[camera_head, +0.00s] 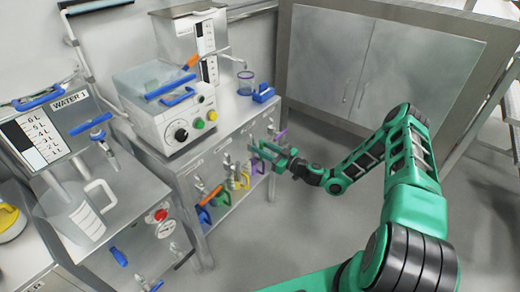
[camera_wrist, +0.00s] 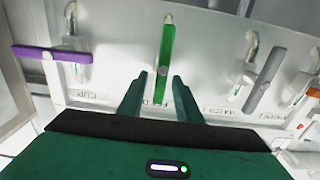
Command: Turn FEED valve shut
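A row of valves with bar handles is on a pale panel in the wrist view. A green handle (camera_wrist: 165,55) stands upright in the picture, in the middle of the row. My gripper (camera_wrist: 160,77) is open, with one finger on each side of the green handle's lower part; gaps show on both sides. In the head view my gripper (camera_head: 262,151) is at the right end of the bench front.
A purple handle (camera_wrist: 50,54) lies level left of the green one. A slanted grey handle (camera_wrist: 264,80) is to its right. The floor before the grey cabinet (camera_head: 375,60) is clear.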

